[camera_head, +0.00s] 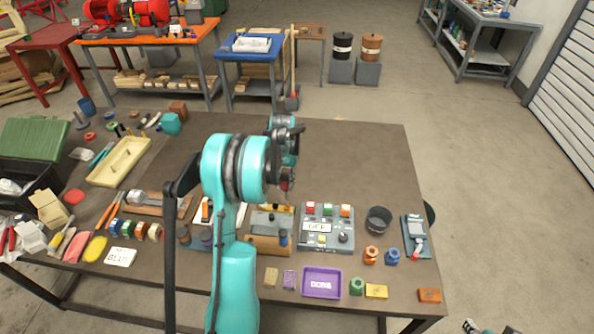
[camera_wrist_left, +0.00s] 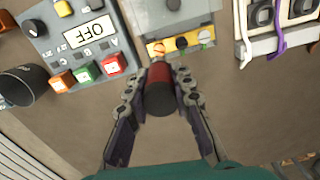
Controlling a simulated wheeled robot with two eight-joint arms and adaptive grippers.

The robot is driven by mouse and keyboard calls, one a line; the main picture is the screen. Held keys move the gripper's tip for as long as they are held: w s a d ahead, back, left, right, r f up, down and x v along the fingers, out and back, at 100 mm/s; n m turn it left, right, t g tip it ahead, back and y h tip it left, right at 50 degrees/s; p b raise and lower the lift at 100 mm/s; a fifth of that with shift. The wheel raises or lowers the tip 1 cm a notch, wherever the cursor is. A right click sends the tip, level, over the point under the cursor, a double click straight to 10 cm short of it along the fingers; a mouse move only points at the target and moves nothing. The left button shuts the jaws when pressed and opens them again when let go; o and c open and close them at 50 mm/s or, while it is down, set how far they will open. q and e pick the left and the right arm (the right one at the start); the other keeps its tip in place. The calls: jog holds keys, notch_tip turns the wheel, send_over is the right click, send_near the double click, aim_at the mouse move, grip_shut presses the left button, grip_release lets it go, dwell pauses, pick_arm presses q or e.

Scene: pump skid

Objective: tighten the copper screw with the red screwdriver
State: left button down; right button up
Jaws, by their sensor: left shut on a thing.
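My left gripper (camera_wrist_left: 160,92) is shut on the red screwdriver (camera_wrist_left: 159,77), seen in the left wrist view from its dark butt end. In the head view the gripper (camera_head: 287,165) is above the table, and a bit of the red handle shows under it. The screwdriver's tip is hidden behind its handle. Beyond it lies a yellow strip (camera_wrist_left: 169,50) with small round screw heads. I cannot tell whether the tip touches any screw. My right gripper is not in view.
A grey control box (camera_head: 327,238) with an OFF display and coloured buttons stands right of the yellow-strip block. A dark cup (camera_head: 378,220) and a purple tray (camera_head: 322,283) are nearby. The far middle of the table (camera_head: 350,150) is clear.

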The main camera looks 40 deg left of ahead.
aim_at(286, 196)
pick_arm(q)
jog(key=shift+w, duration=0.2)
jog(key=shift+f, duration=0.2)
jog(key=shift+f+b, duration=1.25)
jog(key=shift+f, duration=0.65)
jog(key=shift+f+b, duration=0.75)
jog(key=shift+b, duration=0.1)
dwell(0.6)
